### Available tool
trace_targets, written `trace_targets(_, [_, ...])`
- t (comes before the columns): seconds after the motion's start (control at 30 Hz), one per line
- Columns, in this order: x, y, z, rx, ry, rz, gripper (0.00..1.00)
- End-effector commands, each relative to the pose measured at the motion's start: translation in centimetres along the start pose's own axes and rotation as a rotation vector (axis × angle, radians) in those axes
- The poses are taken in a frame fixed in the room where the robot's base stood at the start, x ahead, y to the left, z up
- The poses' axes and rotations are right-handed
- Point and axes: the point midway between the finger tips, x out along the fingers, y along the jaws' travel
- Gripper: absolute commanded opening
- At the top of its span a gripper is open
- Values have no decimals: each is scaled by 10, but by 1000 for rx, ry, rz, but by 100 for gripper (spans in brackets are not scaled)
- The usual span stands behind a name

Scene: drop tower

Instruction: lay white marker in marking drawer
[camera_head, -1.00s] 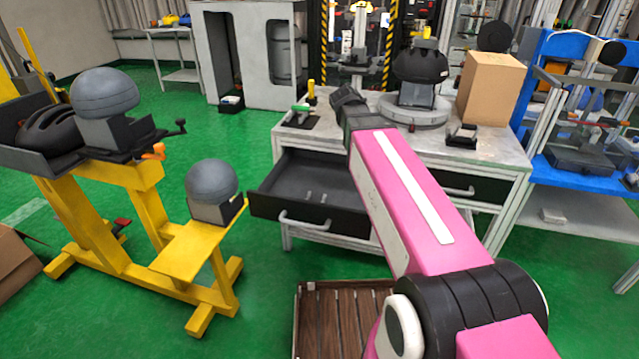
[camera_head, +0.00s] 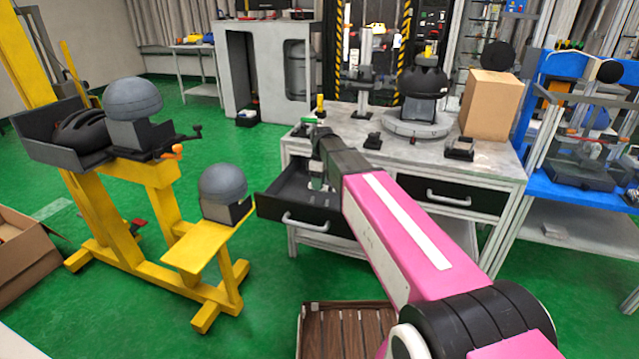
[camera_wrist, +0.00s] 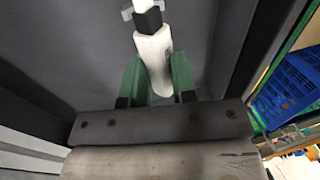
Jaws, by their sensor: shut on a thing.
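My gripper (camera_head: 318,186) reaches down over the open drawer (camera_head: 280,210) on the left side of the grey workbench. In the wrist view its green fingers (camera_wrist: 160,82) are shut on the white marker (camera_wrist: 154,55), which has a black band near its far part. The marker points away from the gripper, over the drawer's dark grey inside (camera_wrist: 85,50). I cannot tell whether the marker touches the drawer floor. In the head view the marker cannot be made out clearly. Small pale things (camera_head: 306,197) show inside the drawer.
The bench top (camera_head: 400,150) carries a black helmet on a round stand (camera_head: 422,85), a cardboard box (camera_head: 490,104) and small dark holders. A second drawer (camera_head: 450,195) is shut at the right. A yellow stand (camera_head: 165,190) with grey domes is at the left.

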Motion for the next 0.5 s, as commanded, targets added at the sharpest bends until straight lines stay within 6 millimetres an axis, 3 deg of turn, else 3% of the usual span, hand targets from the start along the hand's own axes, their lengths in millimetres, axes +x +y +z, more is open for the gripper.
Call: trace_targets(0.5, [36,7,1,4,-2,1,8])
